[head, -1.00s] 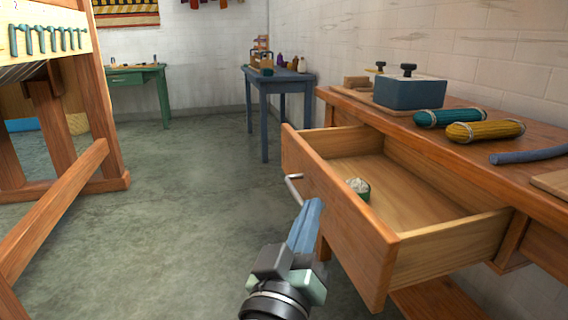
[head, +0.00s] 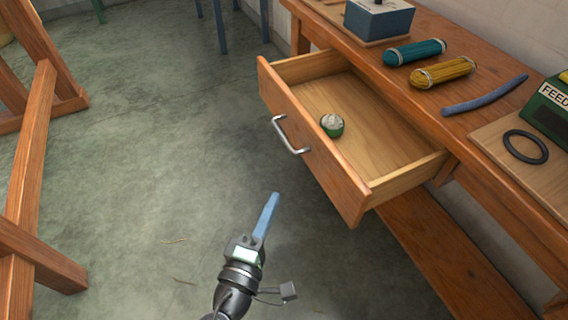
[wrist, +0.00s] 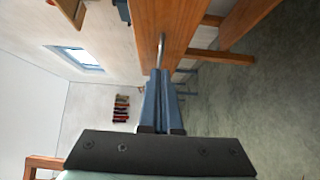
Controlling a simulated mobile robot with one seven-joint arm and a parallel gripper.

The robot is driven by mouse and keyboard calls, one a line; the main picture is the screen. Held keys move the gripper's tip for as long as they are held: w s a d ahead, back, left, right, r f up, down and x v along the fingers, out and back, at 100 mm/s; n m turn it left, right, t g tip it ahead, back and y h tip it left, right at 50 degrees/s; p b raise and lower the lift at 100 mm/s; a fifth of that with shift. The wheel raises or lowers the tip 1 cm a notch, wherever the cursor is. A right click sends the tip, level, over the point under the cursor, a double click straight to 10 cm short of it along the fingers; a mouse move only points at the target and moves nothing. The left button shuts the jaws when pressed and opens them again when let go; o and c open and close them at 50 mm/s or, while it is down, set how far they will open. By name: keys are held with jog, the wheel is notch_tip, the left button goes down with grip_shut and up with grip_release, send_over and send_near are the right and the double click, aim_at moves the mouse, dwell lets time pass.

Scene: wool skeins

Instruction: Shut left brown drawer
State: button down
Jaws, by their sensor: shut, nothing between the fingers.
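The brown wooden drawer (head: 318,150) is pulled out from the brown workbench, with a bar handle (head: 290,136) on its front. A small green bowl with pale contents (head: 332,125) sits inside it. My gripper (head: 272,200) is shut and empty, with its blue fingers below and left of the drawer front in the head view, apart from the handle. In the wrist view the shut fingers (wrist: 161,82) point toward an orange-brown wooden surface (wrist: 178,30) with a metal bar (wrist: 161,46) near the fingertips.
The workbench top (head: 408,90) holds a blue box (head: 379,18), a teal skein (head: 414,52), a yellow skein (head: 442,72), a blue roll (head: 484,95) and a black ring (head: 525,147). A wooden frame (head: 38,150) stands at left. Grey floor (head: 160,130) lies clear between.

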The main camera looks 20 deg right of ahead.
aim_at(311, 149)
jog(key=b+x, duration=0.1)
jog(key=x, duration=0.9)
jog(key=shift+d, duration=0.1)
jog(key=shift+s+d, duration=0.15)
jog(key=shift+d, duration=1.65)
